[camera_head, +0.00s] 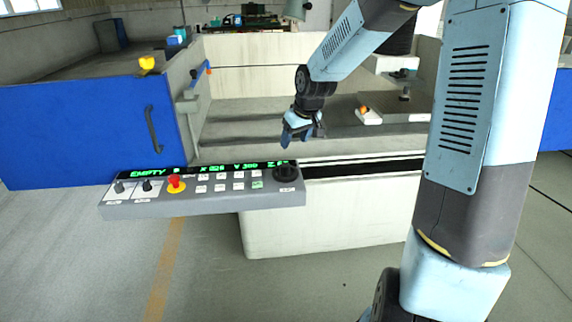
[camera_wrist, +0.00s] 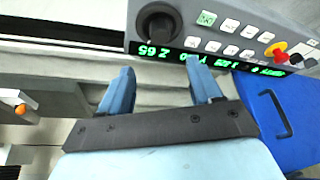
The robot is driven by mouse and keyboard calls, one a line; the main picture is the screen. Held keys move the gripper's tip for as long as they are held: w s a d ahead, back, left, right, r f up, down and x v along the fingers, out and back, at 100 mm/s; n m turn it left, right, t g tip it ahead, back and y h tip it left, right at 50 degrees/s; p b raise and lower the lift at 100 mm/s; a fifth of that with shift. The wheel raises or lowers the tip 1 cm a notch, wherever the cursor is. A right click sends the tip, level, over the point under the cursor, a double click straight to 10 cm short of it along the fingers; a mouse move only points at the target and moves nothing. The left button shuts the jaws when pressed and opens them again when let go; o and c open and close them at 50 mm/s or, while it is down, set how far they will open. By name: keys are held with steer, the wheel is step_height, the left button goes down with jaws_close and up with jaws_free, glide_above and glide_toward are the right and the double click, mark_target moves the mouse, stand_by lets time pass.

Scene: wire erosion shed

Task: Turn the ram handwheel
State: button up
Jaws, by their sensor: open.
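The ram handwheel is a round dark knob (camera_head: 287,172) at the right end of the grey control panel (camera_head: 220,202) in the head view. It also shows in the wrist view (camera_wrist: 158,25) near the top, at the end of the panel by the green "Z" readout. My gripper (camera_head: 301,137) is open and empty, above and a little behind the handwheel in the head view. In the wrist view its two blue fingers (camera_wrist: 163,82) point toward the panel, apart from the handwheel, with the handwheel beyond the gap between them.
The panel carries a red stop button (camera_head: 176,183), dark switches and several white push buttons. A blue door (camera_head: 85,132) with a dark handle is at left. A machine tank with a grey ledge lies behind the panel. A small orange-topped object (camera_head: 364,110) stands right of the gripper.

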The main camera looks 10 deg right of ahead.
mark_target(285, 165)
steer(key=x, duration=1.3)
steer(key=shift+f, duration=0.15)
steer(key=c, duration=1)
steer(key=shift+c, duration=0.2)
steer(key=shift+a+m, duration=0.15)
steer(key=shift+m, duration=0.35)
steer(key=shift+a+m+h, duration=0.1)
steer(key=shift+m+h, duration=0.7)
steer(key=shift+m, duration=0.9)
steer(key=shift+m+h, duration=0.7)
steer(key=shift+m, duration=1.6)
steer(key=o, duration=1)
